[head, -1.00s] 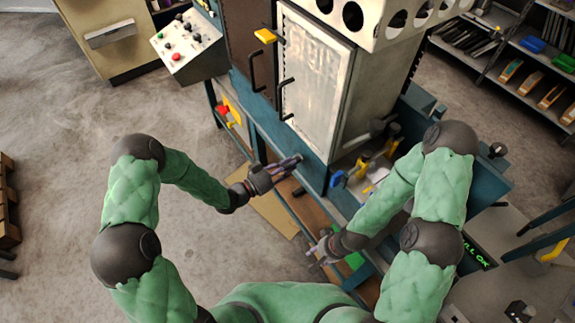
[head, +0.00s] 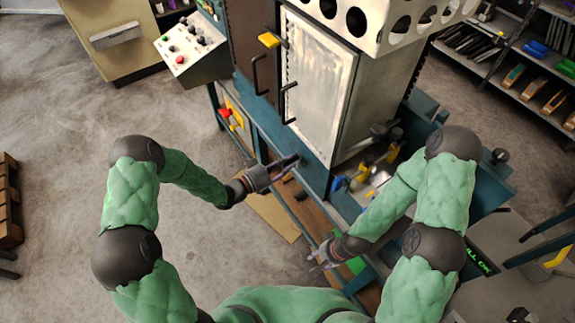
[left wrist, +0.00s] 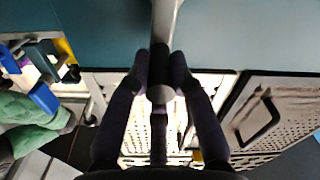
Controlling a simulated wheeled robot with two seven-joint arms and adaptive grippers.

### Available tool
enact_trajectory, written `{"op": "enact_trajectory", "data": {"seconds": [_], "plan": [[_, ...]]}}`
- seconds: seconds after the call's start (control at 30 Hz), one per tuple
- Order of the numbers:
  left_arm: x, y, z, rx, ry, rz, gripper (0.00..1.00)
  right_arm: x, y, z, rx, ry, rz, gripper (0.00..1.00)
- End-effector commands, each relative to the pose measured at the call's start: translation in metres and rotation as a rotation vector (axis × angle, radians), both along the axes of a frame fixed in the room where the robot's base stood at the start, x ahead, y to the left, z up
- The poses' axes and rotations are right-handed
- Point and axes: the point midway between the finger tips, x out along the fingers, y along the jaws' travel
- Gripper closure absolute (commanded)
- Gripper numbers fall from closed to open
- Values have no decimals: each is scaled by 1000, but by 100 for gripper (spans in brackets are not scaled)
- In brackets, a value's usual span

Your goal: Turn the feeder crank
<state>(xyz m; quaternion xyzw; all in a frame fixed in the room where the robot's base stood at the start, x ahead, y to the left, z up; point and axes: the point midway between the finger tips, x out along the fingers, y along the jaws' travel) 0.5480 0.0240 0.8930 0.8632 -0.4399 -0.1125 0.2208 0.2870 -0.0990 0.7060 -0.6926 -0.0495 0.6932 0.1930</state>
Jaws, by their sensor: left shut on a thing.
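My left gripper (head: 280,168) is at the front of the blue-green machine frame, below the pale door. A grey crank arm (left wrist: 167,18) runs from there to the top of that view, against the blue-green panel. In the head view the crank is mostly hidden by the gripper. My right gripper (head: 320,258) hangs empty, low in front of the machine, with its small fingers seemingly apart.
The machine's pale door (head: 318,95) with dark handles stands above the left gripper. A sloped button panel (head: 188,48) is at the upper left. Open floor (head: 80,100) lies at the left.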

Motion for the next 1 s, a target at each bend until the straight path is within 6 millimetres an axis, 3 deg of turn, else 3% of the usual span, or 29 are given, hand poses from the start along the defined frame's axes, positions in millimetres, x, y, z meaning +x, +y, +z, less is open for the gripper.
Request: {"op": "enact_trajectory", "data": {"seconds": [0.33,0.87,0.9,0.97,1.0], "plan": [[7,6,0,-90,126,2,100,0,0,0,0,0,0,60],[9,7,-1,-107,149,2,100,0,0,0,0,0,0,60],[9,7,-1,-107,149,2,72,0,0,0,0,0,0,60],[9,7,-1,-107,149,2,55,0,0,0,0,0,0,60],[9,7,-1,-107,149,2,53,0,0,0,0,0,0,60]]}}
